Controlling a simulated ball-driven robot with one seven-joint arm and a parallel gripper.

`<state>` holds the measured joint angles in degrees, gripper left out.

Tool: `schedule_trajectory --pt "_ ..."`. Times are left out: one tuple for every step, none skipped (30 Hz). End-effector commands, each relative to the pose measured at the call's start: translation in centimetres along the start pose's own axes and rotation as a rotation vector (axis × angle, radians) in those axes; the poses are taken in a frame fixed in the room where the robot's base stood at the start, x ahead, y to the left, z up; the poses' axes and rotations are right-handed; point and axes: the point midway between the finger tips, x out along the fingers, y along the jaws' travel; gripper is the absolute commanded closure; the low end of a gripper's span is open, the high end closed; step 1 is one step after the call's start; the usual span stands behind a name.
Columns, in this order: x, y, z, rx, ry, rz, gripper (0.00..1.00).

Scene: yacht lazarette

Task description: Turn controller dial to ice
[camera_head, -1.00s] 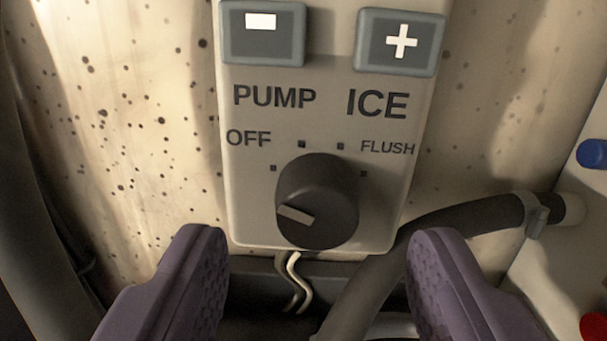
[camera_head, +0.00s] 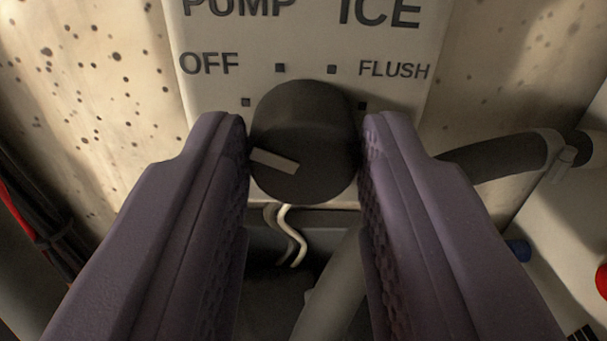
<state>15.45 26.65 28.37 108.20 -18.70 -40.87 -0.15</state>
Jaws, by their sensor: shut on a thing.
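The black controller dial (camera_head: 310,125) is in the upper middle of the view, on the pale controller panel (camera_head: 215,90). Its light pointer mark (camera_head: 274,161) faces left and slightly up, below the OFF side. The labels OFF, PUMP, ICE and FLUSH sit above the dial, with small square marks around it; PUMP and ICE are partly cut off by the top edge. My gripper (camera_head: 305,140) has its two purple fingers on the left and right sides of the dial, shut on it.
Pale wires (camera_head: 287,235) hang below the panel. A dark grey hose (camera_head: 500,158) with a clamp runs at the right. A red cable (camera_head: 22,210) is at the left edge. A spotted pale wall (camera_head: 90,80) lies behind. Blue and red round parts show at the right.

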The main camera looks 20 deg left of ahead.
Motion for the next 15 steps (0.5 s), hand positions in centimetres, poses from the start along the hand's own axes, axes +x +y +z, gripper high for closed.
schedule_trajectory --pt "0.00 0.01 0.05 0.013 0.000 0.000 0.96" --pt "0.00 0.02 0.06 0.023 0.001 0.000 0.96" --pt "-0.01 0.03 0.07 0.040 0.001 0.000 0.96" --pt "-0.01 0.05 0.08 0.054 0.001 0.001 0.96" --pt "-0.02 0.07 0.09 0.070 0.001 0.001 0.96" --pt "-0.03 0.10 0.10 0.094 0.002 0.002 0.96" --pt "-0.03 0.12 0.11 0.115 0.002 0.002 0.96" --pt "-0.03 0.11 0.12 0.137 0.002 0.002 0.96" --pt "-0.03 0.09 0.14 0.168 0.002 0.001 0.96" --pt "-0.02 0.08 0.15 0.193 0.001 0.001 0.96" --pt "-0.02 0.08 0.17 0.219 0.001 0.001 0.96" --pt "-0.02 0.11 0.18 0.255 0.001 0.001 0.96" --pt "-0.03 0.14 0.18 0.283 0.001 0.001 0.96" --pt "-0.03 0.16 0.16 0.312 0.002 0.001 0.96" --pt "-0.02 0.15 0.15 0.350 0.002 0.001 0.96"
